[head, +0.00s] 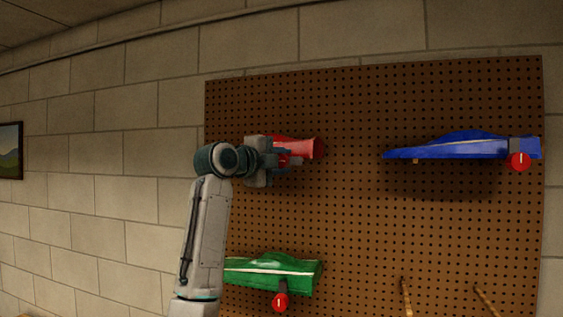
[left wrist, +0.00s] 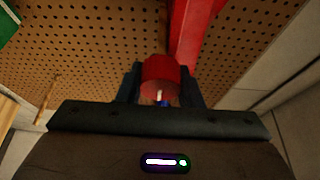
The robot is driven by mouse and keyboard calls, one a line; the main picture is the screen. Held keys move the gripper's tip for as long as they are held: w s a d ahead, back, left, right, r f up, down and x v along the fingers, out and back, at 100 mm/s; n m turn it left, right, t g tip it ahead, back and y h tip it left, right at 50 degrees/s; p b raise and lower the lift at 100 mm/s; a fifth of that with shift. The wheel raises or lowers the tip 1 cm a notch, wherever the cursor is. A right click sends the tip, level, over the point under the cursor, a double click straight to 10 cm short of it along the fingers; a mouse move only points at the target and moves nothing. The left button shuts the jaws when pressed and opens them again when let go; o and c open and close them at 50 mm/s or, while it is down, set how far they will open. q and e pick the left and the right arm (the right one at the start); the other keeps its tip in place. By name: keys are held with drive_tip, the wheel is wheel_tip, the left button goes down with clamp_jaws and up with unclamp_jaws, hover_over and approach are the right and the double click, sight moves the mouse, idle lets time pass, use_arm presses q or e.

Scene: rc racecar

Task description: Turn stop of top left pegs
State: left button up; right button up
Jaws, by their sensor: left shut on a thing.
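A red racecar (head: 308,148) hangs at the top left of the pegboard, partly hidden behind my left gripper. My left gripper (head: 286,161) is at this car. In the left wrist view my left gripper (left wrist: 162,88) is shut on a round red stop (left wrist: 161,72) with a pale mark on its face; the red car (left wrist: 198,28) is just behind it. A blue racecar (head: 450,147) hangs at the top right with a red round stop (head: 519,161) at its right end. A green racecar (head: 285,270) hangs lower left with a red stop (head: 280,301). My right gripper is not in view.
The brown pegboard (head: 360,220) is mounted on a block wall (head: 100,160). Two bare wooden pegs (head: 406,295) (head: 486,299) stick out at the lower right. The middle of the board is clear. A framed picture (head: 10,150) hangs at the far left.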

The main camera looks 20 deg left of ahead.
use_arm(q)
drive_tip(key=shift+f, duration=0.1)
drive_tip(key=o, duration=1)
drive_tip(key=shift+s+a+b, duration=0.15)
drive_tip(key=shift+s+b, duration=0.15)
drive_tip(key=shift+s, duration=0.05)
drive_tip(key=b+v, duration=0.5)
drive_tip(key=v, duration=0.5)
